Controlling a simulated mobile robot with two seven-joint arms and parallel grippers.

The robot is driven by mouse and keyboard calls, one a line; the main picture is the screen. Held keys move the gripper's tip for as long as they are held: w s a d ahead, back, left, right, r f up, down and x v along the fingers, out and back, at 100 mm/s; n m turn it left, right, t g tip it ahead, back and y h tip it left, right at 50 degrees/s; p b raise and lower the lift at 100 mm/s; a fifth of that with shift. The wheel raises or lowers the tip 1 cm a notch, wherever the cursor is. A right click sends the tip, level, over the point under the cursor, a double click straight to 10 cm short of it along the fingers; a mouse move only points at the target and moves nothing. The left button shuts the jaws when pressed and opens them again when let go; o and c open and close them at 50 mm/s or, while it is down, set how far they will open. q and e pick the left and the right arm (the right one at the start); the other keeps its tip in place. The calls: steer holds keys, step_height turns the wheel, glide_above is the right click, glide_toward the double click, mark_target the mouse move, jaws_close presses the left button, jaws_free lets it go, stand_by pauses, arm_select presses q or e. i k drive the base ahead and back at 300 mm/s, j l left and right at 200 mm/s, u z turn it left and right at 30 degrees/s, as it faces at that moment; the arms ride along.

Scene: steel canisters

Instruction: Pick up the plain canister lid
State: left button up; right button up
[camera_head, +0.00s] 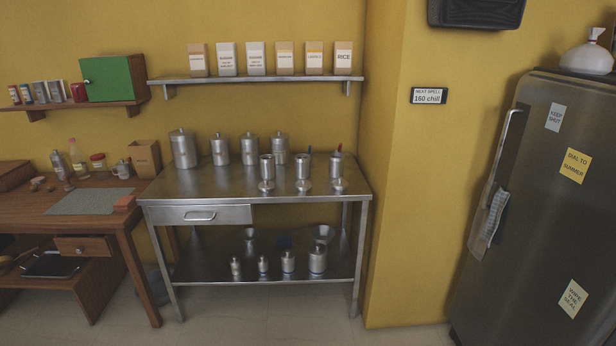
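Three small steel canisters stand on the steel table toward its front right: a plain one (267,168), one with a blue item at its top (303,167), and one with a red item at its top (336,165). In front of each lies a small steel lid: a left lid (266,186), a middle lid (303,187) and a right lid (340,185). The left lid is in front of the canister without colour. I cannot tell any markings on the lids. Neither of my grippers is in view.
Several lidded canisters (183,150) stand along the back of the steel table (205,184), whose front left is clear. Smaller canisters (288,261) and funnels stand on its lower shelf. A wooden desk (60,212) is left, a fridge (535,200) right. The floor in front is clear.

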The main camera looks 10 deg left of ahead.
mark_target(302, 186)
steer(key=i+j, duration=0.1)
steer(key=i, duration=0.3)
steer(key=i+j, duration=0.1)
steer(key=i, duration=0.3)
steer(key=i+j+z, duration=0.1)
steer(key=i, duration=0.3)
